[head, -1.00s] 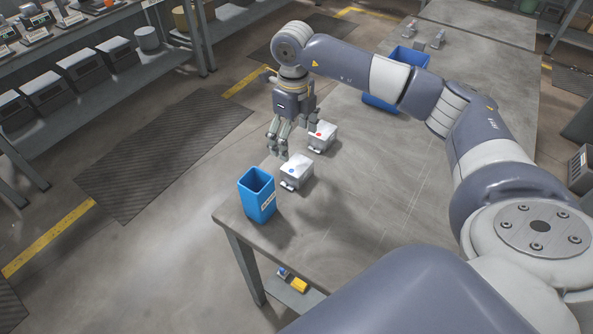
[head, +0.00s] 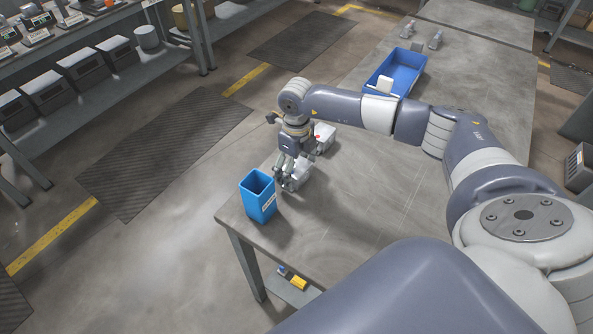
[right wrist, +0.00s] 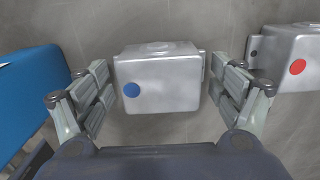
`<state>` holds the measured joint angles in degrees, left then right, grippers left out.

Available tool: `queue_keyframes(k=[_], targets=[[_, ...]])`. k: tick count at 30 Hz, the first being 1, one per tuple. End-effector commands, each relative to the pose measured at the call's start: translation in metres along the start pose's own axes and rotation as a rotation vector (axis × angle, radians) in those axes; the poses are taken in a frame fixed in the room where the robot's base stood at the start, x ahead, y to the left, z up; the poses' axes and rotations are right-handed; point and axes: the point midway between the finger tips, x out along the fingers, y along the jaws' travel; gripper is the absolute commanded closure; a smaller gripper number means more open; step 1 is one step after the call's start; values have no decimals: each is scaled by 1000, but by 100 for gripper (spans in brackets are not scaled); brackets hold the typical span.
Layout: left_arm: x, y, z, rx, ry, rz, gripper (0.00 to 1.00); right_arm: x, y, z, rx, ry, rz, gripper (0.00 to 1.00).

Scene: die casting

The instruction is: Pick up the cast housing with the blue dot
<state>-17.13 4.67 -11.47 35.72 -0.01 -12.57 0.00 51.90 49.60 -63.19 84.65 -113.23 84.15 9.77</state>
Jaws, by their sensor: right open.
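The cast housing with the blue dot (right wrist: 165,82) is a silver-grey box. In the right wrist view it lies between the two open fingers of my right gripper (right wrist: 165,95), with a gap on each side. In the head view this housing (head: 300,174) is partly hidden behind my right gripper (head: 292,180), which is above it near the table's left end. A second cast housing, with a red dot (right wrist: 297,68), is to its right in the wrist view; in the head view this housing (head: 326,136) is partly covered by my arm. My left gripper is not in view.
A blue upright bin (head: 258,198) stands beside the blue-dot housing near the table corner, and it shows at the left in the wrist view (right wrist: 30,95). A blue crate (head: 407,70) holding a light part is farther back. The table's middle (head: 380,190) is clear.

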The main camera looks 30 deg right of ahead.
Motion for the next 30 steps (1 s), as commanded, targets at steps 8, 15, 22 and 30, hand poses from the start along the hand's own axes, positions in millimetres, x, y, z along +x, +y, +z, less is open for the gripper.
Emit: queue_keyframes(k=[8, 15, 22, 30], targets=[[0, 0, 2, 0, -4, 0, 60, 0, 0, 0, 0, 0, 0, 59], [0, 1, 2, 0, -5, 1, 60, -2, 0, 1, 0, -2, 0, 78], [3, 2, 3, -1, -5, 2, 60, -6, -1, 1, 0, -3, -1, 78], [17, 2, 4, -1, -6, 2, 60, -38, 0, 1, 0, -7, -1, 78]])
